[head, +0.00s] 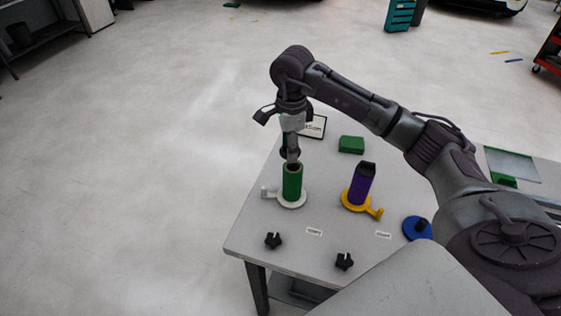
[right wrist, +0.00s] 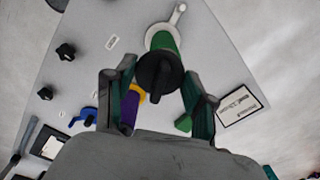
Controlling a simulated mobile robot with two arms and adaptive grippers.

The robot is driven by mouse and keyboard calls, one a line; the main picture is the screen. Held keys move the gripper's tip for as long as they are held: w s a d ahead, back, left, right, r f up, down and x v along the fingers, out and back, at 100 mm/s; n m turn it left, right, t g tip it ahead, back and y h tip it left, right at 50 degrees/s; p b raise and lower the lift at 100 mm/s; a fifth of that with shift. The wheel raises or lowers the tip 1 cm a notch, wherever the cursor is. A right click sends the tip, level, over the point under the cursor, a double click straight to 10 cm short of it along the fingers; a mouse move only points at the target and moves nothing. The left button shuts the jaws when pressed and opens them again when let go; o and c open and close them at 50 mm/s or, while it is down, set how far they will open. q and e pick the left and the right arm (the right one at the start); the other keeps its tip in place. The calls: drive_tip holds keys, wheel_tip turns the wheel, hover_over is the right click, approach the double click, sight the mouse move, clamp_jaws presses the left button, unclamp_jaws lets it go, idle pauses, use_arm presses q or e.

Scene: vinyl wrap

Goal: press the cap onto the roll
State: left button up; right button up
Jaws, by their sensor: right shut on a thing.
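A green roll (head: 292,184) stands upright on a white holder (head: 291,203) near the table's left side. My right gripper (head: 291,155) points down just above the roll's top. In the right wrist view, a round black cap (right wrist: 160,75) with a raised grip sits between the fingers of my right gripper (right wrist: 158,84), which is shut on it. The cap overlaps the near end of the green roll (right wrist: 163,40) there. I cannot tell whether cap and roll touch. My left gripper is out of view.
A purple roll (head: 362,188) with a black top stands on a yellow holder (head: 376,211) to the right. A blue holder (head: 416,229), black knobs (head: 273,240) (head: 345,261), a green block (head: 351,144) and a framed sign (head: 316,126) are also on the table (head: 262,222).

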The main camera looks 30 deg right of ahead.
drive_tip(key=shift+w+d+r+m, duration=0.2)
drive_tip(key=shift+d+r+m, duration=0.3)
drive_tip(key=shift+m, duration=0.1)
drive_tip(key=shift+w+d+m+p, duration=0.1)
drive_tip(key=shift+d+m+p, duration=0.15)
drive_tip(key=shift+m+p, duration=0.05)
drive_tip(key=shift+d+f, duration=0.1)
drive_tip(key=shift+f, duration=0.05)
use_arm(q)
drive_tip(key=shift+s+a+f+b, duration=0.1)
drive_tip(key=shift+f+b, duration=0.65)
drive_tip(key=shift+b, duration=0.35)
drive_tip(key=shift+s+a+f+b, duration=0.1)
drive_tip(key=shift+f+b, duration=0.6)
drive_tip(key=shift+b, duration=0.4)
use_arm(e)
wheel_tip(320, 180, down, 6)
drive_tip(key=shift+f, duration=0.15)
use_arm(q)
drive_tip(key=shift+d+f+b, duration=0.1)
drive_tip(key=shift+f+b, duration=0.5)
use_arm(e)
drive_tip(key=shift+f, duration=0.1)
drive_tip(key=o, duration=0.9)
